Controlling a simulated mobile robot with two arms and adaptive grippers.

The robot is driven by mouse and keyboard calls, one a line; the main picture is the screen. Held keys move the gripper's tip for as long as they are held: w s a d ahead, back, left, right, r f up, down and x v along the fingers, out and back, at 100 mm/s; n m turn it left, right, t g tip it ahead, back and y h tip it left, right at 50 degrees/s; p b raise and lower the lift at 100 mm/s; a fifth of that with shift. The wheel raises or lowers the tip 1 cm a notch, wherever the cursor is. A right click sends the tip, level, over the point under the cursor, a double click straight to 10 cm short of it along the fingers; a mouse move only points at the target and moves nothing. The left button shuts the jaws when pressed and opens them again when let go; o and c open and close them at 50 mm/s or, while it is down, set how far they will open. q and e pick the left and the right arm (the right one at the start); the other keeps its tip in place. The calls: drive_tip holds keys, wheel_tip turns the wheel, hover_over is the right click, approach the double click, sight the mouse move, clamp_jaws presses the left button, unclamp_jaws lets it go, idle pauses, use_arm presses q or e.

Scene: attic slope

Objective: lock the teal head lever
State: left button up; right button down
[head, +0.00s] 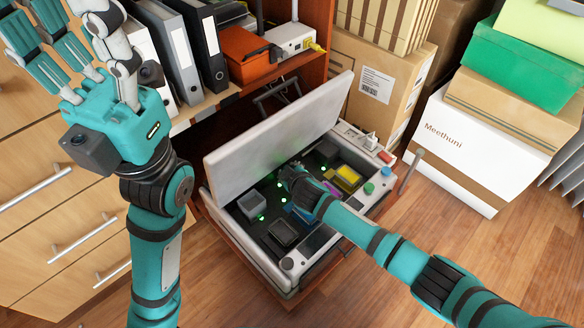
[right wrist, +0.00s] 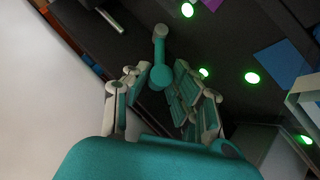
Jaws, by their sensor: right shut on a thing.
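In the head view my right gripper (head: 290,174) reaches inside the open printer (head: 258,257) and hides the lever. The printer's pale lid (head: 280,137) stands raised behind the hand. My left gripper (head: 62,35) is raised at the upper left, fingers spread, open and empty, away from the printer.
Yellow cartridge (head: 348,177) and grey blocks (head: 252,204) sit inside the printer near my right arm. Green lights glow there. Shelf binders (head: 168,50) stand behind, drawers (head: 50,190) at left, boxes (head: 468,150) at right. The wooden floor (head: 440,230) is clear at front right.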

drive_tip(key=shift+s+a+f, duration=0.1)
idle(0.5)
drive_tip(key=c, duration=1.1)
unclamp_jaws()
drive_tip(key=v, duration=1.2)
drive_tip(key=shift+s+f, duration=0.1)
